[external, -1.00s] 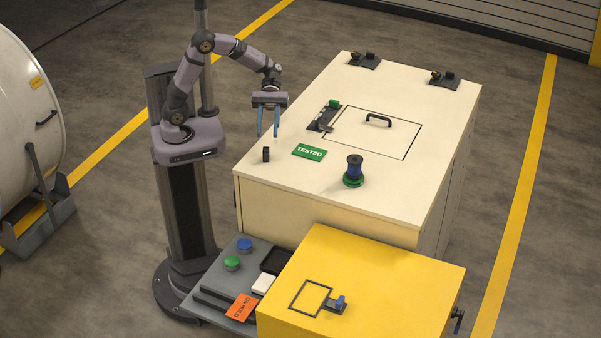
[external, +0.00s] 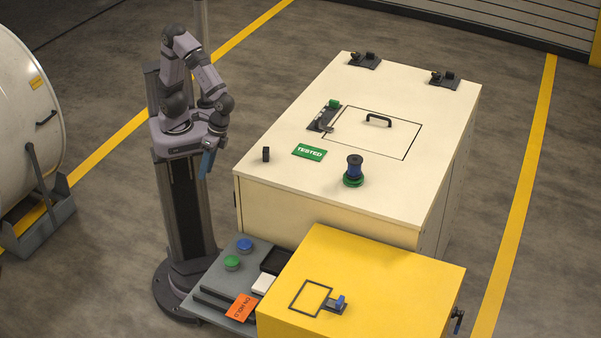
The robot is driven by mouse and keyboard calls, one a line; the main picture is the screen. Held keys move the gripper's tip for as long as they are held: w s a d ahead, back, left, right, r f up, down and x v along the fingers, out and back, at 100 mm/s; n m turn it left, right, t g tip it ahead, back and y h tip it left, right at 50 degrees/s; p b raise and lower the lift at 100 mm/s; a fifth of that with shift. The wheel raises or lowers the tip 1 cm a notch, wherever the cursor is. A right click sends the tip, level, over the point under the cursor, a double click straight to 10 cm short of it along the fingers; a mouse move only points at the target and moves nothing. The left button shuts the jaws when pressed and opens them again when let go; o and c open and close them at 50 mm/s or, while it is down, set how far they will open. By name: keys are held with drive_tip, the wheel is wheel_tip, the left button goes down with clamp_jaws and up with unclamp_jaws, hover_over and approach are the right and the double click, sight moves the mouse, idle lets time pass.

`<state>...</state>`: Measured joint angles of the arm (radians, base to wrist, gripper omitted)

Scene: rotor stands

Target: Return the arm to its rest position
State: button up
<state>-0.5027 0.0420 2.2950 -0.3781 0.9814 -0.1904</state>
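My arm (external: 190,62) is folded close to its column, with the elbow up high and the forearm coming down on the right. My gripper (external: 206,166) points down beside the column, left of the cream cabinet and clear of it. Its blue fingers are seen nearly edge-on and overlap, so the gap between them cannot be made out. No held object shows at the fingers.
The cream cabinet (external: 270,195) bears a green TESTED tag (external: 309,152), a dark spool with a green base (external: 353,172), a small black peg (external: 266,154) and a handled hatch (external: 378,121). The yellow box (external: 400,275) and grey shelf with buttons (external: 232,263) stand in front.

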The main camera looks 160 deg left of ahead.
drive_tip(key=s+d+f+m+y, duration=0.2)
drive_tip(key=s+d+m+y, duration=0.2)
drive_tip(key=m, duration=0.6)
drive_tip(key=shift+d+m+p, duration=0.3)
drive_tip(key=shift+d+p, duration=0.1)
drive_tip(key=shift+d, duration=0.45)
drive_tip(key=shift+s+f, duration=0.1)
